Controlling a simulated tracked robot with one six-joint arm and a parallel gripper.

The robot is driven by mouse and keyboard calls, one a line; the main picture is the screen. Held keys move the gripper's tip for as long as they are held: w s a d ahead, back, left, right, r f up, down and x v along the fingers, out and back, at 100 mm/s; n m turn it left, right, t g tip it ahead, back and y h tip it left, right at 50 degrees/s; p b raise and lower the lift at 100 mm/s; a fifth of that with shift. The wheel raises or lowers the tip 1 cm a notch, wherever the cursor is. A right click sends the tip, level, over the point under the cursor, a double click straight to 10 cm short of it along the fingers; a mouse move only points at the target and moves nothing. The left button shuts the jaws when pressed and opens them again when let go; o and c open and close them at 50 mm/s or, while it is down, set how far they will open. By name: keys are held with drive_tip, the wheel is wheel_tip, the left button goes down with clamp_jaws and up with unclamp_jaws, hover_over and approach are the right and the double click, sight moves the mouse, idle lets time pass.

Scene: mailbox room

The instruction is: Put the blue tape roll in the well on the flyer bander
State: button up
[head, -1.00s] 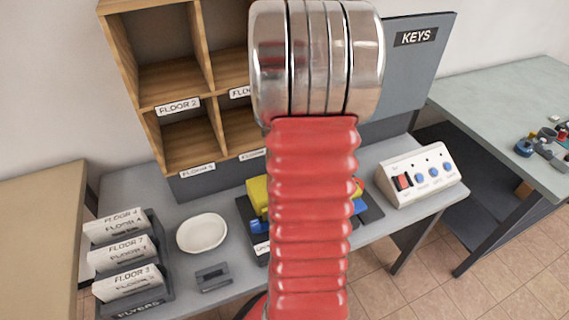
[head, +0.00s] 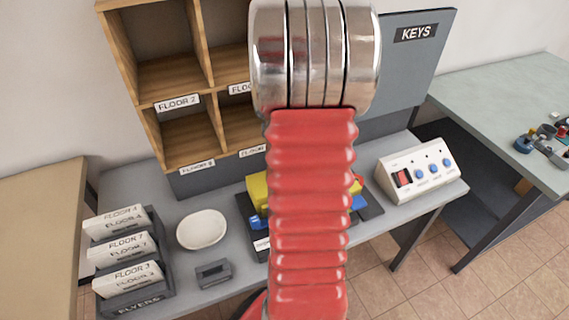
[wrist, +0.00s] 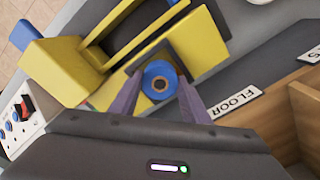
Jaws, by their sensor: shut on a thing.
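The blue tape roll (wrist: 150,71) shows in the wrist view as a blue ring with a brown core. It is between the two purple fingers of my gripper (wrist: 160,78), which is shut on it. The yellow flyer bander (wrist: 62,70) is right beside the roll. A dark square-edged part of it shows around the roll; I cannot tell whether the roll is inside the well or above it. In the head view my red arm hides most of the bander (head: 257,190), my gripper and the roll.
A white bowl (head: 202,229), a small grey holder (head: 213,274) and a flyer rack (head: 137,302) stand left of the bander. A control box (head: 421,171) with a red switch stands right. Wooden pigeonholes (head: 187,148) and a KEYS panel (head: 425,75) rise behind.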

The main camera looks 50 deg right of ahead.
drive_tip(key=shift+f, duration=0.2)
drive_tip(key=o, duration=1.1)
drive_tip(key=shift+s+r, duration=0.1)
drive_tip(key=shift+r, duration=3.4)
drive_tip(key=shift+n, duration=0.3)
